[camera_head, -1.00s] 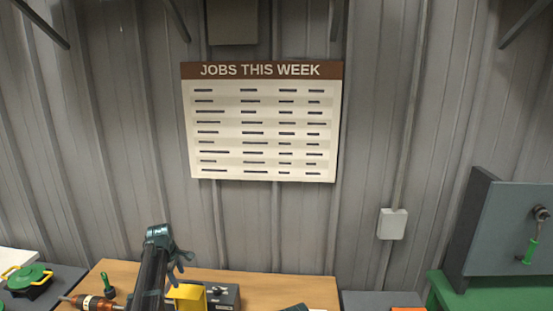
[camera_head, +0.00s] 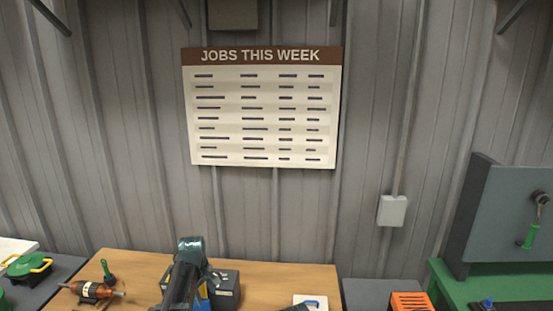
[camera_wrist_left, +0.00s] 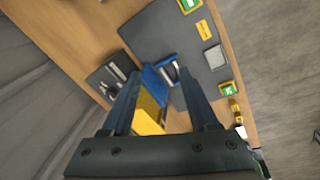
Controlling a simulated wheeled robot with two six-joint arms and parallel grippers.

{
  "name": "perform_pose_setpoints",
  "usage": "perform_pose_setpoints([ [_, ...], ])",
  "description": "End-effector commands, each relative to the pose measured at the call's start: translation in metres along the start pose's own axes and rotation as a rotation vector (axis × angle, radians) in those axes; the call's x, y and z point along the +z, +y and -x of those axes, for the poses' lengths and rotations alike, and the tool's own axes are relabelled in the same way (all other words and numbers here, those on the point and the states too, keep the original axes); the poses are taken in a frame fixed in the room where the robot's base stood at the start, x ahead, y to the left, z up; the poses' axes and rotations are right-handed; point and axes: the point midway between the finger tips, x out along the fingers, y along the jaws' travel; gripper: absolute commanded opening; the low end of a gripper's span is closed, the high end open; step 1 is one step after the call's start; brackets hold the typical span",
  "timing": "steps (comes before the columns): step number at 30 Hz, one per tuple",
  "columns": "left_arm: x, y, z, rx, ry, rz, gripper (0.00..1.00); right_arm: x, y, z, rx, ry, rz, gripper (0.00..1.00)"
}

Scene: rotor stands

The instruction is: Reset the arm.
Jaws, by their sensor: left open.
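My left arm comes in at the bottom of the head view, left of centre, over the wooden bench (camera_head: 140,267). Its gripper (camera_wrist_left: 158,85) shows in the left wrist view with two dark fingers wide apart. A yellow and blue object (camera_wrist_left: 150,108) shows between and below the fingers, and I see no contact with it. In the head view my arm hides part of the bench and of the dark box (camera_head: 227,286) beside it. My right gripper does not show.
An orange-bodied rotor (camera_head: 90,290) lies at the bench's left. A green-lidded item (camera_head: 27,265) is further left. An orange slotted box (camera_head: 411,301) and a green stand (camera_head: 455,285) with an upright grey panel are at right. A dark mat (camera_wrist_left: 178,38) lies on the bench.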

Motion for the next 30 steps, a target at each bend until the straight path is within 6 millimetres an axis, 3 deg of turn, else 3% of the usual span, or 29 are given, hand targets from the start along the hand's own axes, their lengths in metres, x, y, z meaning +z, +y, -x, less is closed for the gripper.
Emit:
perform_pose_setpoints([
  [1, 0.028, -0.01, -0.017, -0.011, -0.006, -0.073, 0.6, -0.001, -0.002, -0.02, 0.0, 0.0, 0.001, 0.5],
  [5, 0.1, -0.033, -0.048, -0.05, -0.027, -0.329, 0.6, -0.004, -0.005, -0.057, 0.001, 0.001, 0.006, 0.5],
  [9, 0.187, -0.074, -0.083, -0.104, -0.06, -0.684, 0.6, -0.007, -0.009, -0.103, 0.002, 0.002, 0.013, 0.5],
  [12, 0.234, -0.105, -0.102, -0.137, -0.086, -0.914, 0.6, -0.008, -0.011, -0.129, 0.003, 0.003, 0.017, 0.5],
  [15, 0.268, -0.131, -0.115, -0.164, -0.108, -1.101, 0.6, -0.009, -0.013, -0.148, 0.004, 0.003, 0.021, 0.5],
  [21, 0.3, -0.161, -0.126, -0.194, -0.137, -1.311, 0.6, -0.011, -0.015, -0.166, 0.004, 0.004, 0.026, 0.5],
  [30, 0.304, -0.163, -0.125, -0.2, -0.143, -1.348, 0.6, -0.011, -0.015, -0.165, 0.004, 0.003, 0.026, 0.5],
])
